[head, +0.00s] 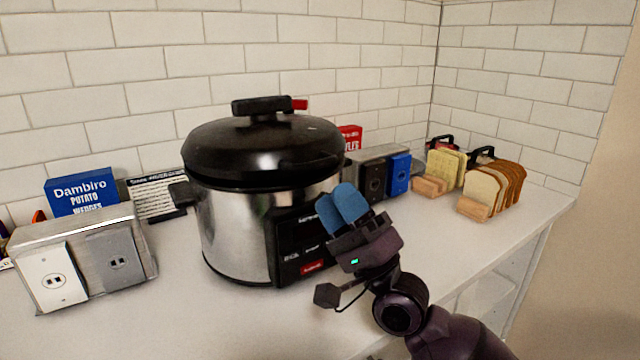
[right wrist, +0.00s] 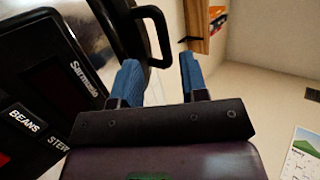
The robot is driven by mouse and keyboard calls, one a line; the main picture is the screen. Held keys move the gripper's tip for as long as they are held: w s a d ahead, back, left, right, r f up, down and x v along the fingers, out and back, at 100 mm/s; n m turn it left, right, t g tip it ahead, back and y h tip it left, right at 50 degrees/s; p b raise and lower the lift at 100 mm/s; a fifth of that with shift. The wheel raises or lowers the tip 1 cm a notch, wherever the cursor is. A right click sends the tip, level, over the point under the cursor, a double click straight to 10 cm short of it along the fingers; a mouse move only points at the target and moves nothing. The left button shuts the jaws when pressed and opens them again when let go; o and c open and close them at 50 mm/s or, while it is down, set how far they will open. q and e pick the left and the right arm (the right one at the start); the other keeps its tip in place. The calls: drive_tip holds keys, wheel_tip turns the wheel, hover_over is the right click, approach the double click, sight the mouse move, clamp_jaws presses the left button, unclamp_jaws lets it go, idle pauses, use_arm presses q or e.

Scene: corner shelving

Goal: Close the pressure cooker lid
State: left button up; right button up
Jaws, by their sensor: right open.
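The pressure cooker (head: 228,228) stands on the white counter, a steel pot with a black control panel. Its black lid (head: 255,148) lies over the pot's top, with a black handle and a red tab on top; I cannot tell whether it is locked. My right gripper (head: 343,205), with blue fingers, is in front of the cooker's right side, near the panel. In the right wrist view the right gripper (right wrist: 160,78) is open with nothing between its fingers, and the cooker's panel (right wrist: 50,95) is at the left. My left gripper is not in view.
A metal box with black and blue plates (head: 378,172) stands behind right. Bread slices (head: 490,190) are farther right. The counter's front edge (head: 470,275) runs along the right.

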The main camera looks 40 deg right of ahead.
drive_tip(key=shift+b+v, duration=0.35)
drive_tip(key=shift+v, duration=2.05)
drive_tip(key=shift+s, duration=0.1)
